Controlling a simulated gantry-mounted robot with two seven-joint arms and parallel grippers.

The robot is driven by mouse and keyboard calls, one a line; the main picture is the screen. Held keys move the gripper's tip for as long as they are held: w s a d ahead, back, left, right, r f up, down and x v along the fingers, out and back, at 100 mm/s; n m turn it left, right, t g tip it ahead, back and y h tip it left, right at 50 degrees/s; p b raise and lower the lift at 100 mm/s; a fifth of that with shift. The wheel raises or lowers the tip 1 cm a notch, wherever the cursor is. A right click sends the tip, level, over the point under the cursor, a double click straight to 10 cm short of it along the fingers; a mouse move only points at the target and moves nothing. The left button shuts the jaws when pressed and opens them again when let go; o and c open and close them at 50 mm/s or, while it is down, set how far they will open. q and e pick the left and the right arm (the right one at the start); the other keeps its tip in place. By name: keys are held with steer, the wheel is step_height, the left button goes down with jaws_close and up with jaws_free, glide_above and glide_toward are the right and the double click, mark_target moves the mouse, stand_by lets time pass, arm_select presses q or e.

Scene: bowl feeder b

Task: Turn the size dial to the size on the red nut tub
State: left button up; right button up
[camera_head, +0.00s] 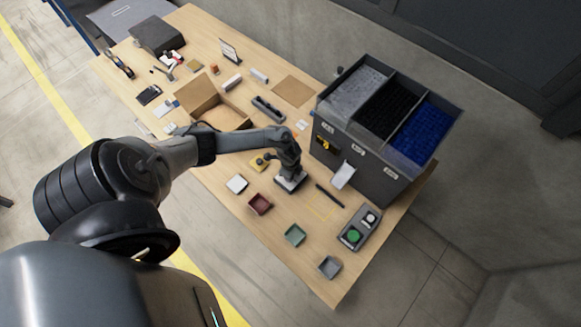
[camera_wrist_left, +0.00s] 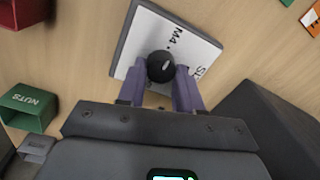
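The size dial is a white plate with a dark edge and a round black knob (camera_wrist_left: 160,66). Its plate (camera_wrist_left: 138,40) reads "M4" beside the knob; other lettering is partly hidden. My left gripper (camera_head: 289,172) is over the dial in the head view. In the left wrist view its two purple fingers (camera_wrist_left: 161,76) are on either side of the knob and appear to touch it. The red nut tub (camera_head: 260,210) is left of and below the dial; a corner shows in the wrist view (camera_wrist_left: 20,14). Its size label is not readable. My right gripper is not in view.
A green tub marked "NUTS" (camera_wrist_left: 30,98) and a grey tub (camera_head: 329,268) stand near the table's front edge. A button box (camera_head: 350,235) is right of them. A dark three-bay bin unit (camera_head: 355,180) stands behind the dial. An open cardboard box (camera_head: 222,117) is further back.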

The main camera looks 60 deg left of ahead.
arm_select(q)
steer(key=o, duration=0.4)
steer(key=shift+r, duration=0.15)
steer(key=shift+r, duration=0.3)
steer(key=r, duration=0.3)
steer(key=r+p, duration=0.1)
steer(key=r, duration=0.6)
steer(key=shift+s+d+p, duration=0.15)
steer(key=shift+s+p, duration=0.1)
steer(key=shift+p, duration=0.1)
